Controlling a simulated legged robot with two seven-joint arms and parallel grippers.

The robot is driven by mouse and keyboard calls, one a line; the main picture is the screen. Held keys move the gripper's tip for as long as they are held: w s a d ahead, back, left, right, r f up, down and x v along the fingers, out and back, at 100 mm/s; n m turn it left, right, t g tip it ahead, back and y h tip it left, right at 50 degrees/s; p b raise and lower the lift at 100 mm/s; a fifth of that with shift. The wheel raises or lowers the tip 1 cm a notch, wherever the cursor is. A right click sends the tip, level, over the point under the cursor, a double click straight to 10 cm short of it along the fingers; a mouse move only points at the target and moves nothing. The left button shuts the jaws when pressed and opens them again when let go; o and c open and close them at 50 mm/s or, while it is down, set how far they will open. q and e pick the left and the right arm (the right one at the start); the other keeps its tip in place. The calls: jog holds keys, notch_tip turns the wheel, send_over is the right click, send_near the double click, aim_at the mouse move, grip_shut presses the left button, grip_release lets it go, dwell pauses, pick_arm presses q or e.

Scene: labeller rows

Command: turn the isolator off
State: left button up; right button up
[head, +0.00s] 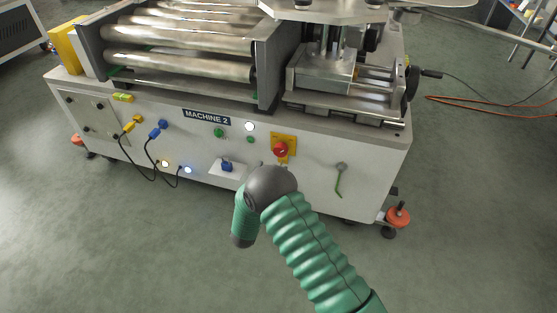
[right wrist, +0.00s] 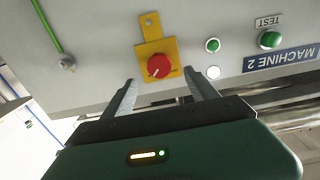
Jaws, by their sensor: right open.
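The isolator is a red rotary knob (head: 281,149) on a yellow plate (head: 291,139), on the front panel of the machine marked MACHINE 2. In the right wrist view the red knob (right wrist: 160,66) and its yellow plate (right wrist: 150,28) appear upside down, with a small pale mark on the knob. My right gripper (right wrist: 159,76) is open and empty. Its fingertips point at the panel, one to each side of the knob in the picture; I see no contact. My left gripper is not in view.
A lit white lamp (head: 250,127) and green buttons (head: 219,132) sit left of the isolator. A blue padlock (head: 227,166) is lower left. A grey fitting with a green lead (head: 341,168) is to the right. Plugged cables (head: 150,150) hang at the panel's left.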

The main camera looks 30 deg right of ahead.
aim_at(279, 153)
jog(key=b+x, duration=0.1)
jog(key=x, duration=0.1)
jog(key=b+x, duration=0.1)
jog(key=x, duration=0.2)
jog(key=b+x, duration=0.1)
jog(key=x, duration=0.2)
jog(key=shift+s+f, duration=0.1)
jog(key=shift+f, duration=0.15)
jog(key=shift+w+d+r, duration=0.15)
jog(key=shift+w+d, duration=0.2)
jog(key=c, duration=1.4)
jog(key=shift+o, duration=0.2)
jog(key=shift+r, duration=0.1)
